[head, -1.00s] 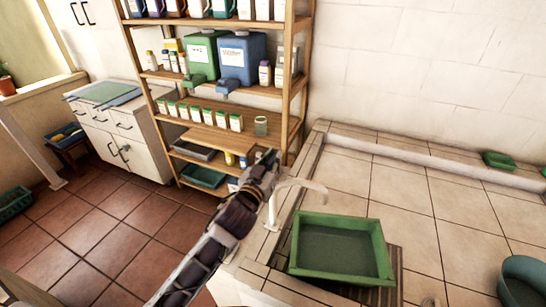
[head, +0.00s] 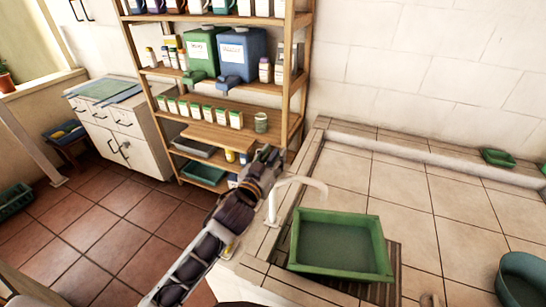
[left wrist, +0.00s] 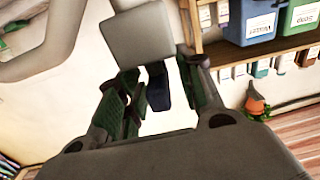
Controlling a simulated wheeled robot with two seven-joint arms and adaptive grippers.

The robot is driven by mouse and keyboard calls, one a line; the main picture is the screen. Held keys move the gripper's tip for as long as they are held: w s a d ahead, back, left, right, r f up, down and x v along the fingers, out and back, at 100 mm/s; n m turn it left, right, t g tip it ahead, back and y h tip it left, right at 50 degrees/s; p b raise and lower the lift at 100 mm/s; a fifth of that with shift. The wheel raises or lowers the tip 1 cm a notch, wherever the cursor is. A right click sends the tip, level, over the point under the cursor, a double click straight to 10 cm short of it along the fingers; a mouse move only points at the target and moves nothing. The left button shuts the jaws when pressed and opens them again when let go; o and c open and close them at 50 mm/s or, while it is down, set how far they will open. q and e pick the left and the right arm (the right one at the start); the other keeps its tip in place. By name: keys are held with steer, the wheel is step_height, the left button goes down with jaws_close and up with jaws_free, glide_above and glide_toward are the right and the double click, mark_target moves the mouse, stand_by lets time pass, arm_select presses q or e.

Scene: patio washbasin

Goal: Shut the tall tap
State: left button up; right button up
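The tall tap (head: 272,207) is pale, with an upright post and a spout (head: 303,182) curving right towards the green tub (head: 341,270). I cannot make out any water stream. My left gripper (head: 272,154) is just behind and above the tap's post in the head view. In the left wrist view its fingers (left wrist: 158,98) are apart. A pale square block (left wrist: 141,36) and a dark piece (left wrist: 157,88) show between and beyond them; I cannot tell whether these are tap parts. A large pale curve fills the upper left there. My right gripper is not in view.
A wooden shelf (head: 215,95) with bottles, boxes and a green and a blue canister stands behind the gripper. A jar (head: 261,122) stands on it close by. A teal bowl (head: 523,280) is at the lower right. The tiled counter beyond the tub is mostly clear.

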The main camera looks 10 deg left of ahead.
arm_select(q)
steer(key=shift+s, duration=0.2)
steer(key=v, duration=1.1)
steer(key=shift+s, duration=0.2)
stand_by(0.8)
steer(key=shift+a, duration=0.1)
stand_by(0.4)
steer(key=shift+s+f, duration=0.1)
